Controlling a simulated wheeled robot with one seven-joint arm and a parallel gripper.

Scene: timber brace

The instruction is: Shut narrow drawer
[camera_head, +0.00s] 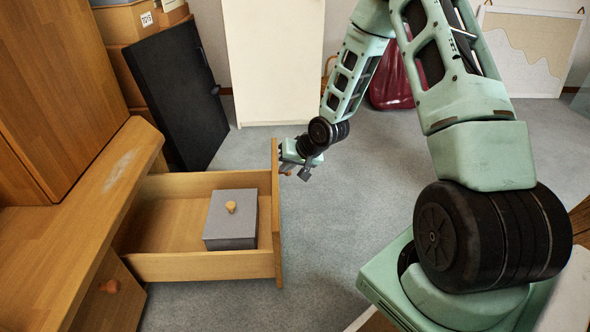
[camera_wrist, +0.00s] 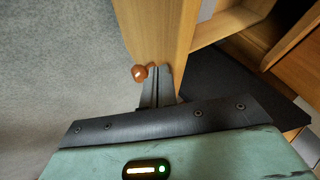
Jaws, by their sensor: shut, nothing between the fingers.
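The narrow wooden drawer (camera_head: 200,266) stands pulled out from the desk at the left in the head view. A grey box (camera_head: 231,222) with a small wooden knob lies inside it. My gripper (camera_head: 286,170) is at the outer side of the drawer front, near its far end. In the wrist view, my gripper's fingers (camera_wrist: 157,75) are together against or very close to the drawer front (camera_wrist: 155,30). The round orange-brown drawer knob (camera_wrist: 139,73) is just left of the fingertips and not between them. Whether the fingers touch the front is unclear.
The wooden desk (camera_head: 85,220) fills the left side, with another knobbed front below its top. A black panel (camera_head: 175,95) leans behind the drawer, beside stacked boxes (camera_head: 125,22). A white cabinet (camera_head: 272,60) stands at the back.

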